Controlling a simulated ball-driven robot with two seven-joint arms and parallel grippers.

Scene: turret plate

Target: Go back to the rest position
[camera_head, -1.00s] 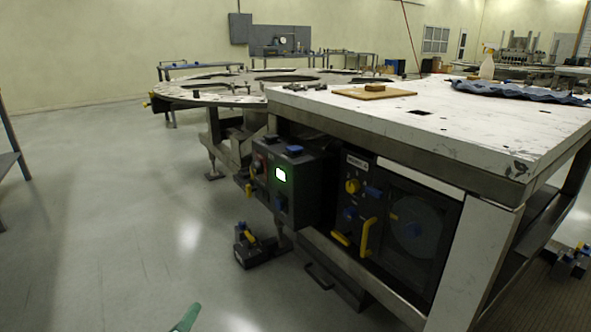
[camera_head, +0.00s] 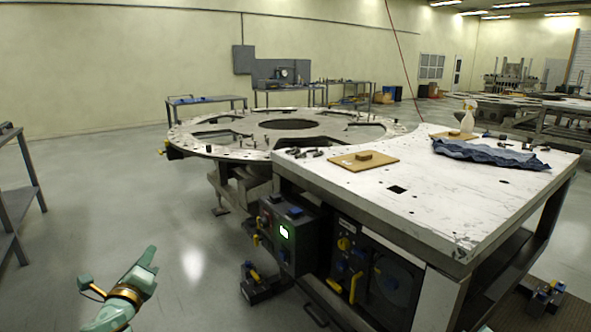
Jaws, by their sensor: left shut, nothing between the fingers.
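My left gripper (camera_head: 150,255) is green with a brass-coloured ring at its wrist. It shows at the bottom left, over the open grey floor, with its fingers shut and nothing between them. It is well apart from the white worktable (camera_head: 450,215) on the right and from the round turret plate (camera_head: 225,150) behind it. My right gripper is not in view.
A wooden board (camera_head: 352,165) and a blue cloth (camera_head: 490,154) lie on the table. A grey shelf (camera_head: 25,175) stands at the left edge. The floor between is clear.

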